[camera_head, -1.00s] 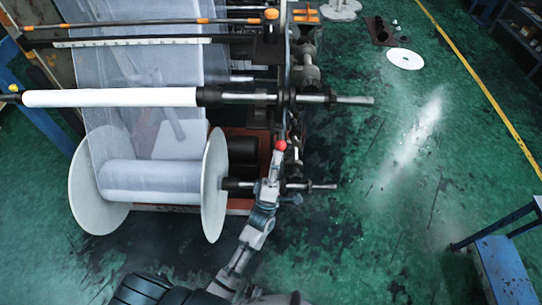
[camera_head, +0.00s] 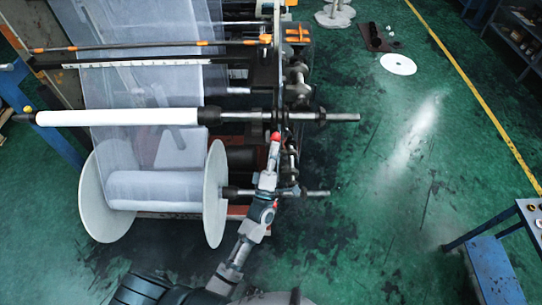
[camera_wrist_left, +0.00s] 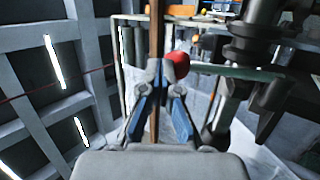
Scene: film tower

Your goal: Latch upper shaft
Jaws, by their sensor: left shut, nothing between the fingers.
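The upper shaft (camera_head: 335,117) carries a white roll (camera_head: 120,117) and runs level across the machine, its bare right end sticking out past the side frame. A red ball knob (camera_head: 275,136) sits just below the shaft at the frame. It also shows in the left wrist view (camera_wrist_left: 179,64), just right of the fingertips. My left gripper (camera_head: 272,152) points up at the knob from below. In the left wrist view its fingers (camera_wrist_left: 157,70) are together with nothing between them. They look very close to the knob; contact is unclear. My right gripper is out of view.
The lower shaft (camera_head: 315,193) sticks out right of the gripper. Its film reel has a large white flange (camera_head: 215,193). A blue table (camera_head: 495,265) stands at the lower right. A white disc (camera_head: 398,64) lies on the green floor, which is mostly open to the right.

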